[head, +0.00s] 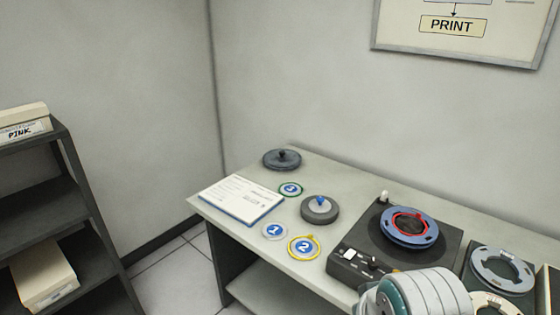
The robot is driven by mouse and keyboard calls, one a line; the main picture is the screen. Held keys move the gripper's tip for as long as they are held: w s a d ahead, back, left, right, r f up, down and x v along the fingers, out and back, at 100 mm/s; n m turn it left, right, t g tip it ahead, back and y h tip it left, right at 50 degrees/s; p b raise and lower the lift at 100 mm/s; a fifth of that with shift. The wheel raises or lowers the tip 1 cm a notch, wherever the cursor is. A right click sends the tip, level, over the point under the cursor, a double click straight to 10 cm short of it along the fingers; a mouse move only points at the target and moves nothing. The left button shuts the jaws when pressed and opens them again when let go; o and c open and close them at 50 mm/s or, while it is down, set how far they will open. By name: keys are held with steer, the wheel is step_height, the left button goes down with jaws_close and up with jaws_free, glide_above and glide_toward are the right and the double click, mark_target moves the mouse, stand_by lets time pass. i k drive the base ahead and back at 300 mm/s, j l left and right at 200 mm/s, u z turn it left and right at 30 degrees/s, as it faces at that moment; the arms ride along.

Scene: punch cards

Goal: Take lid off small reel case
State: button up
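A small round grey case (320,212) stands on the table in the head view, with a lighter top and a blue knob (320,200) at its centre. A wider, flatter dark grey round piece with a dark knob (282,159) lies at the table's back left corner. I cannot tell whether it is a lid alone or a closed case. A white and teal part of my arm shows at the bottom edge, right of the small case and apart from it. My gripper's fingers are not in view.
The table (345,177) also holds an open booklet (241,198), several numbered discs (275,231), and a black deck (350,262) bearing a blue reel (400,235). Grey reels (503,268) lie at right. A dark shelf (38,204) stands left. Bare tabletop lies behind the small case.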

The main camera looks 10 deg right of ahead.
mark_target(282, 160)
steer(key=i+j+z, duration=0.1)
steer(key=j, duration=0.3)
steer(key=i+j+z, duration=0.1)
steer(key=j, duration=0.3)
steer(key=i+j+z, duration=0.15)
steer(key=j, duration=0.3)
steer(key=i+j+z, duration=0.35)
steer(key=j, duration=0.3)
steer(key=i+j+z, duration=0.15)
steer(key=j, duration=0.25)
steer(key=i+j+z, duration=0.15)
steer(key=j, duration=0.25)
steer(key=i+j+z, duration=0.15)
steer(key=j, duration=0.25)
steer(key=i+j+z, duration=0.1)
steer(key=j, duration=0.25)
steer(key=i+j+z, duration=0.15)
steer(key=i+j, duration=0.15)
steer(key=i+j+z, duration=0.1)
steer(key=j, duration=0.3)
steer(key=i, duration=0.1)
